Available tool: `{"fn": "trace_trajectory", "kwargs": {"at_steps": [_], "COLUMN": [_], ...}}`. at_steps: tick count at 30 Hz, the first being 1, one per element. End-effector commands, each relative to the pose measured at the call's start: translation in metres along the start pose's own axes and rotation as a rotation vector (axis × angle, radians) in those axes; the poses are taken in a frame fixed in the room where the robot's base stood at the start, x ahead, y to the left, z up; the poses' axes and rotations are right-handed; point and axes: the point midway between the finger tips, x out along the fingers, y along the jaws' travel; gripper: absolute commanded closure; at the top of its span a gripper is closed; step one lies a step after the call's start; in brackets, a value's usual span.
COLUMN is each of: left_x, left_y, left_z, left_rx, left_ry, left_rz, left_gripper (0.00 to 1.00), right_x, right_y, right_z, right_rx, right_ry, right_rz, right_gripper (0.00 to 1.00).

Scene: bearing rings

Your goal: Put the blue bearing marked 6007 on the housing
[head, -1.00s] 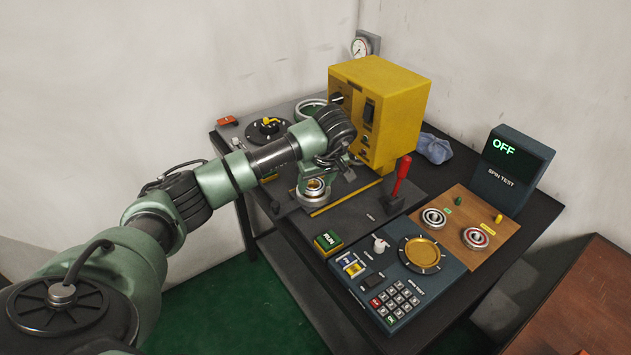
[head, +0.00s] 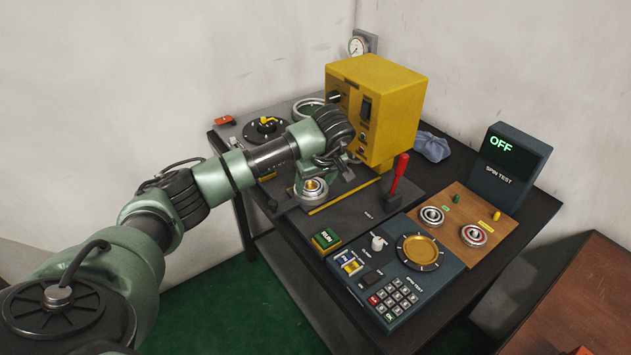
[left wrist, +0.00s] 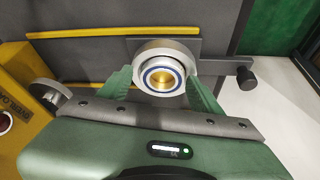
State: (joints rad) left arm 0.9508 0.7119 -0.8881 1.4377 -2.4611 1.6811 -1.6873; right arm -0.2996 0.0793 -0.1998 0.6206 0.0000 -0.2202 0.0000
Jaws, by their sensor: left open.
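The housing (head: 312,198) is a round metal seat on the dark plate in front of the yellow machine. A bearing (left wrist: 161,78) with a blue ring and a gold centre sits level in the housing in the left wrist view; its 6007 mark is not readable. My left gripper (head: 318,176) is just above the housing and bearing. In the left wrist view its two green fingers (left wrist: 162,91) are spread on either side of the bearing, with gaps showing. It is open and holds nothing. My right gripper is out of view.
The yellow machine (head: 376,112) stands close behind my left gripper. A red-handled lever (head: 397,178) is to the right. Two more bearings lie on a wooden board (head: 453,221) by the spin test display (head: 510,168), which reads OFF. A round gold plate (head: 421,250) is in front.

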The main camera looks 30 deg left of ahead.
Motion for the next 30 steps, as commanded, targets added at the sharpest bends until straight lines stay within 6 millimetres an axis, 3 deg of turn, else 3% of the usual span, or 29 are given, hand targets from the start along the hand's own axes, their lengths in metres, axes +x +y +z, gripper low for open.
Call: {"fn": "trace_trajectory", "kwargs": {"at_steps": [1,6,11,14,24,30], "left_x": [0.009,0.009,-0.003,-0.017,-0.095,-0.120], "left_y": [-0.007,-0.007,-0.006,-0.004,-0.002,-0.002], "left_z": [0.008,0.008,0.003,0.001,-0.002,-0.002], "left_rx": [0.005,0.005,0.005,0.005,0.004,0.003], "left_ry": [-0.016,-0.016,-0.017,-0.011,-0.005,-0.007], "left_rz": [-0.025,-0.027,-0.026,-0.020,-0.012,-0.012], "left_gripper": [0.23,0.23,0.23,0.23,0.23,0.23], "right_x": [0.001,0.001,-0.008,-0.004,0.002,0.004], "right_y": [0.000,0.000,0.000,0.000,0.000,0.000], "right_z": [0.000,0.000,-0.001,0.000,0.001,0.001], "right_rx": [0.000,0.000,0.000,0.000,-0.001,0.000], "right_ry": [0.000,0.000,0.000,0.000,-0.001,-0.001], "right_rz": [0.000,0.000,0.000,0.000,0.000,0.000], "right_gripper": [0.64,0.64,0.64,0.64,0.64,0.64]}}
